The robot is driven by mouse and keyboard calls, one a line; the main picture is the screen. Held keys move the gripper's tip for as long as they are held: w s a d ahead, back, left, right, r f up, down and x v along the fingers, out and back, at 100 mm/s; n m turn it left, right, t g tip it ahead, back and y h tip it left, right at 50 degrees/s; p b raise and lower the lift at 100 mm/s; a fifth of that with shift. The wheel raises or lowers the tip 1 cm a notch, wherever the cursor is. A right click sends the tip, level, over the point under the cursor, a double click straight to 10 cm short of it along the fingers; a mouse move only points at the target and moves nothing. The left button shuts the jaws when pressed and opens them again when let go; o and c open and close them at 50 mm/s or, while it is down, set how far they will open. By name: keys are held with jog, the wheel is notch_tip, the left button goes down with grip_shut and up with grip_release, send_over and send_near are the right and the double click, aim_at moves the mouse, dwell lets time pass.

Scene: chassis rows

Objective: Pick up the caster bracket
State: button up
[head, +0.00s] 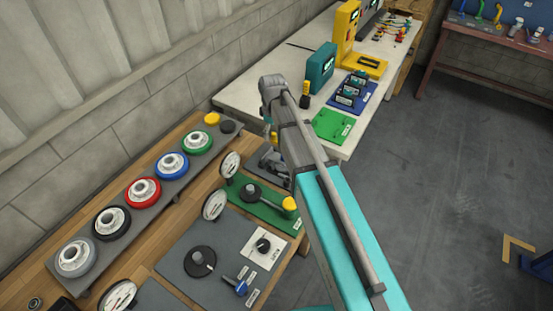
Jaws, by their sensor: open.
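I cannot pick out the caster bracket for certain in the head view. A dark grey metal piece (277,168) lies on the wooden bench beside my arm and is partly hidden by it; it is too small and covered to name. My grey and teal arm reaches up across the middle of the picture, over the gap between the wooden bench and the white table.
The wooden bench (150,270) holds a rack of several coloured discs (172,166), a green mat (262,208) and a grey mat (222,238) with knobs. The white table (250,92) carries a teal device (320,68), a blue tray and a green board (333,126).

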aim_at(274, 156)
jog(key=shift+f, duration=0.15)
notch_tip(274, 156, down, 8)
jog(key=b, duration=0.8)
jog(key=shift+f+b, duration=0.2)
jog(key=shift+b, duration=0.1)
jog(key=shift+f, duration=0.1)
dwell(0.4)
jog(key=shift+d+f+b, duration=0.1)
jog(key=shift+f+b, duration=2.4)
jog(key=shift+b, duration=0.1)
grip_shut()
